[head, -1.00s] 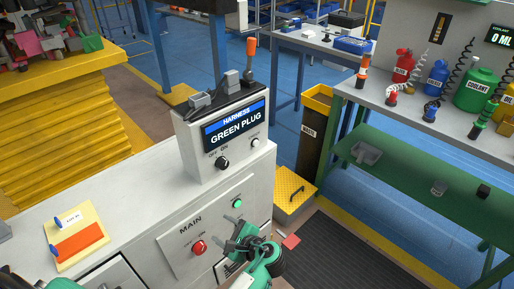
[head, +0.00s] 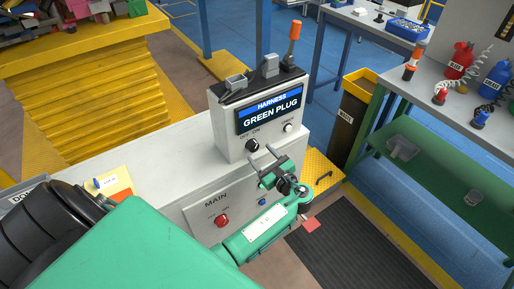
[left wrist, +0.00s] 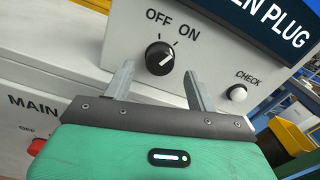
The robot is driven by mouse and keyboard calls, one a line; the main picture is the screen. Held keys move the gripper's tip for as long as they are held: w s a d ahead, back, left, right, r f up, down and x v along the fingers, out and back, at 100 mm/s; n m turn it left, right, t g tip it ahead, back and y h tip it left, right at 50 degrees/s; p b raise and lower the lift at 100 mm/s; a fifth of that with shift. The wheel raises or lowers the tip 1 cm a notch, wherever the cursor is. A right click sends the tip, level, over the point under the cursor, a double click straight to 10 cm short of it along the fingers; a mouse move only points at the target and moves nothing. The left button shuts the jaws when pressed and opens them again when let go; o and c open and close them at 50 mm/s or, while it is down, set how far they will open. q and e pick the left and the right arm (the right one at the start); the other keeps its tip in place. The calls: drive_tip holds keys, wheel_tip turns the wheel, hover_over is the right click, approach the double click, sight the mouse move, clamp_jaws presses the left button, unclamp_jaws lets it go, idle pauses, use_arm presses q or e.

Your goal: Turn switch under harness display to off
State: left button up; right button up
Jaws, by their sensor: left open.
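The harness display (head: 270,112) reads "GREEN PLUG" on a white box. Below it is the switch, a round black knob (head: 253,145) marked OFF and ON. In the left wrist view the knob (left wrist: 160,58) has its white line tilted up and right, toward ON. My left gripper (head: 262,153) is open and empty, just below and in front of the knob. In the left wrist view its two fingers (left wrist: 157,72) stand left and right of the knob, seemingly short of it; I cannot tell the exact gap. My right gripper is not in view.
A white CHECK button (head: 288,128) sits right of the knob. Below is the MAIN panel with a red knob (head: 221,221) and a blue button (head: 262,202). An orange-topped lamp (head: 294,30) stands on the box. A black and yellow bin (head: 350,115) stands to the right.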

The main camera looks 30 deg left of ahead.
sight(255, 149)
use_arm(q)
drive_tip(key=shift+x, duration=1.8)
drive_tip(key=c, duration=1)
